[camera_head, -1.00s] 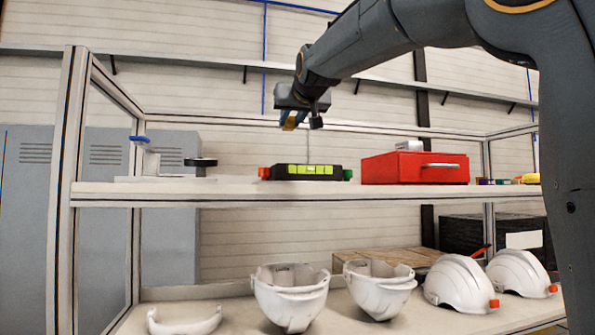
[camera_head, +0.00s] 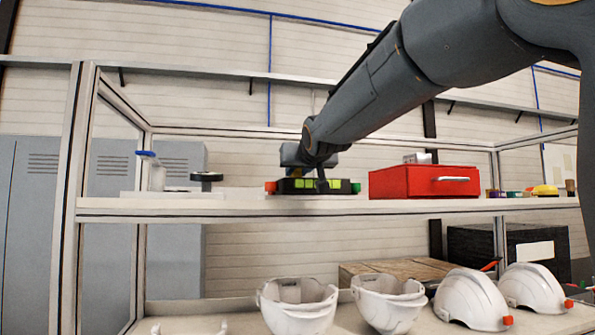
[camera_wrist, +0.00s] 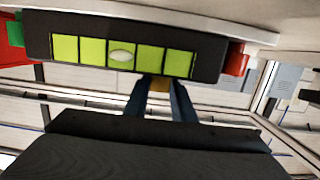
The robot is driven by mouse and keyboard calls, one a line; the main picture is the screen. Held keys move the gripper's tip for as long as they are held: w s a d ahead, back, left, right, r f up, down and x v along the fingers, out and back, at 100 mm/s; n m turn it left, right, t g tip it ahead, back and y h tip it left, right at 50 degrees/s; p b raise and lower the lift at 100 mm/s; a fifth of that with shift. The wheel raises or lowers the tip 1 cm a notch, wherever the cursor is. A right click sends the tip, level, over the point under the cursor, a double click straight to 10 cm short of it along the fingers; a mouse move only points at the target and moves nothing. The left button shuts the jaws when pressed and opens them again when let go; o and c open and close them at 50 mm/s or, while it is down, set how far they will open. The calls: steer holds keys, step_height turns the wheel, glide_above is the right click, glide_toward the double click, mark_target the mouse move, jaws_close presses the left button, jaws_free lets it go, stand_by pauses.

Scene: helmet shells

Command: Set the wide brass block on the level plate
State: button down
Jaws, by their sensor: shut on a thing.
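The level plate (camera_head: 290,187) is a dark bar with a yellow-green bubble vial and red and green ends. It stands on the upper shelf, and it fills the top of the wrist view (camera_wrist: 210,60). My gripper (camera_wrist: 159,96) is shut on the wide brass block (camera_wrist: 160,84), of which only a small yellowish part shows between the fingers. I cannot tell whether the block touches the plate.
A red drawer box (camera_head: 424,182) stands close to the right of the plate. A black round knob (camera_head: 206,178) and a white stand (camera_head: 152,172) are to the left. White helmet shells (camera_head: 300,305) sit on the lower shelf (camera_head: 190,309). The shelf's front edge (camera_head: 300,208) runs below the plate.

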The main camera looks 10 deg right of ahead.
steer(key=c, duration=1.5)
jaws_free()
steer(key=shift+s+r, duration=0.15)
steer(key=s+b, duration=0.1)
steer(key=s, duration=0.2)
steer(key=s+r+b, duration=0.1)
steer(key=s, duration=0.2)
steer(key=s+b, duration=0.1)
steer(key=s, duration=0.2)
steer(key=shift+s+r, duration=0.15)
steer(key=shift+s, duration=0.15)
steer(key=s+p, duration=0.1)
steer(key=p, duration=0.2)
steer(key=s+p, duration=0.1)
steer(key=p, duration=0.3)
steer(key=shift+r+p, duration=0.25)
steer(key=shift+p, duration=0.05)
